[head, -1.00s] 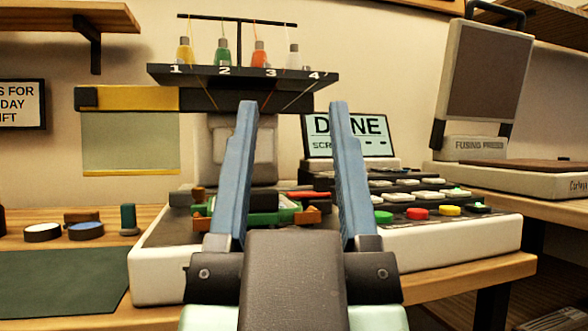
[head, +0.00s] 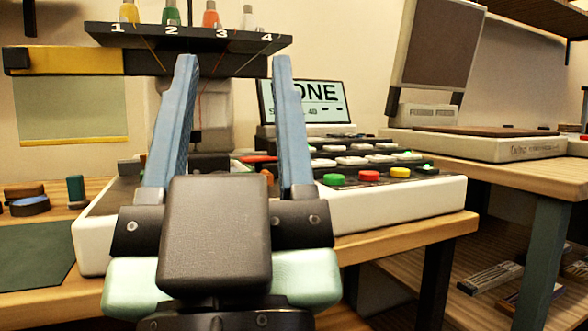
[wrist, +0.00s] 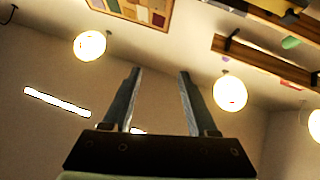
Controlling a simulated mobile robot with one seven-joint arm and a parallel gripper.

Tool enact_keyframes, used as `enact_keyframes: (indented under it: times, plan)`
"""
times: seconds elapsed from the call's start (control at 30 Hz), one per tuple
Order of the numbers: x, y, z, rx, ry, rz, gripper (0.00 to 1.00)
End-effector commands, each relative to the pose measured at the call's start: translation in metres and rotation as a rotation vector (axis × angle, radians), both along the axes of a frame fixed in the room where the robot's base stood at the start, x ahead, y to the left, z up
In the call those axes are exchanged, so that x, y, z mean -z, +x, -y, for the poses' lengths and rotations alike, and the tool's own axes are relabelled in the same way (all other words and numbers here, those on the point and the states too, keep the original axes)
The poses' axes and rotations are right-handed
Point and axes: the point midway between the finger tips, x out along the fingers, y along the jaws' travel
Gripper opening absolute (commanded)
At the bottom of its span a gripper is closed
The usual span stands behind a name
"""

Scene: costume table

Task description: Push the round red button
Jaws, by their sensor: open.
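The round red button (head: 369,176) sits on the front right of the white embroidery machine's panel, between a green button (head: 334,179) and a yellow button (head: 400,172). My gripper (head: 233,62) is in front of the machine, left of the red button and apart from it. Its two blue fingers are spread wide and point up, with nothing between them. In the wrist view my gripper (wrist: 158,75) is also open and empty, facing the ceiling and wall; no button shows there.
A screen (head: 305,102) reading "DONE", partly covered by a finger, stands behind the panel. A numbered thread rack (head: 120,36) hangs above. A fusing press (head: 480,145) stands on the right-hand table. There is a gap between the two tables.

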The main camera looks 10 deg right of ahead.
Motion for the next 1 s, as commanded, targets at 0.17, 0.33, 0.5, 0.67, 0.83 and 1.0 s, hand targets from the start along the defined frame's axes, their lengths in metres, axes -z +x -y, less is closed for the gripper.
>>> enact_keyframes:
  times: [0.17,0.33,0.5,0.67,0.83,1.0]
  plan:
    - [0.0000,0.0000,0.0000,0.000,0.000,0.000,0.51]
    - [0.0000,0.0000,0.0000,0.000,0.000,0.000,0.21]
    - [0.0000,0.0000,0.0000,0.000,0.000,0.000,0.00]
    - [0.0000,0.0000,0.0000,0.000,0.000,0.000,0.00]
    - [0.0000,0.0000,0.0000,0.000,0.000,0.000,0.00]
    - [0.0000,0.0000,0.0000,0.000,0.000,0.000,0.00]
